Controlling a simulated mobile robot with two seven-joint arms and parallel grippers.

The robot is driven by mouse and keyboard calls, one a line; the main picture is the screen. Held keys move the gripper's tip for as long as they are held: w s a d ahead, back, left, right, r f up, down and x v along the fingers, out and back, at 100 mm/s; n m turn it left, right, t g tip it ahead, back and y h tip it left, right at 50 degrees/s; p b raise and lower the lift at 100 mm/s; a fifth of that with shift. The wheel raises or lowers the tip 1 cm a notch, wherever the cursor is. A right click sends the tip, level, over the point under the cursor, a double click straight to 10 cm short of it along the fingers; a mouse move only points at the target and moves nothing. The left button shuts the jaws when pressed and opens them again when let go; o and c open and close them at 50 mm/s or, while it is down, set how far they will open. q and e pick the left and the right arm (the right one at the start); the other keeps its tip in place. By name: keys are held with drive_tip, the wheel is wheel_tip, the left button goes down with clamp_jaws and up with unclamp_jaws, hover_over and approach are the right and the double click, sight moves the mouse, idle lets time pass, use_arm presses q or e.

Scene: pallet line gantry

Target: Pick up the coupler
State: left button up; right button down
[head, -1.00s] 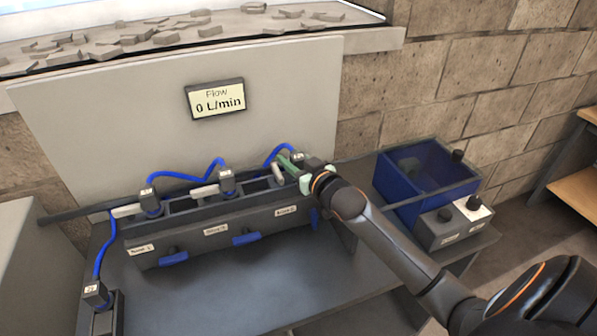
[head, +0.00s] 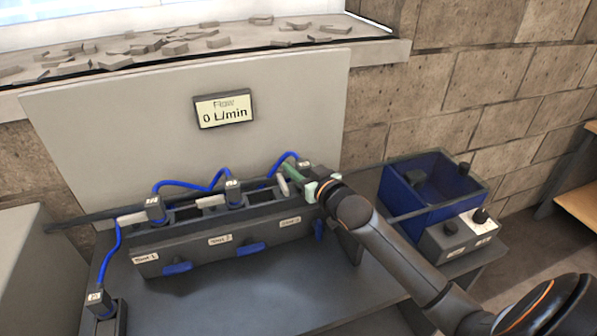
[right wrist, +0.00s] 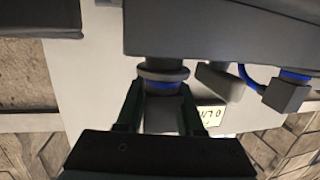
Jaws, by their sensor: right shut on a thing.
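The coupler (right wrist: 163,76), a grey round-collared part with a blue band, sits between my right gripper's fingers in the right wrist view. My right gripper (right wrist: 160,105) is shut on it. In the head view my right gripper (head: 288,178) is at the right end of the dark manifold rack (head: 190,252), its green fingers reaching left beside the rightmost labelled hose block (head: 304,164). There the fingers and wrist largely hide the coupler. I cannot tell whether it still touches the rack. My left gripper is not in view.
Blue hoses (head: 190,185) loop between tagged blocks along the rack. A flow display (head: 223,108) on the back panel reads 0 L/min. A blue bin (head: 410,205) and a grey control box (head: 458,238) stand to the right. The table front (head: 230,300) is clear.

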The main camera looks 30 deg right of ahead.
sight(309, 166)
drive_tip(key=s+r, duration=0.1)
drive_tip(key=r, duration=0.1)
drive_tip(key=s+r, duration=0.1)
drive_tip(key=r, duration=0.1)
drive_tip(key=s+r, duration=0.2)
drive_tip(key=r, duration=0.1)
drive_tip(key=shift+d+r+p, duration=0.1)
drive_tip(key=shift+d+p, duration=0.1)
drive_tip(key=shift+p, duration=0.1)
drive_tip(key=s+r, duration=0.5)
drive_tip(key=s, duration=0.5)
drive_tip(key=shift+d, duration=0.4)
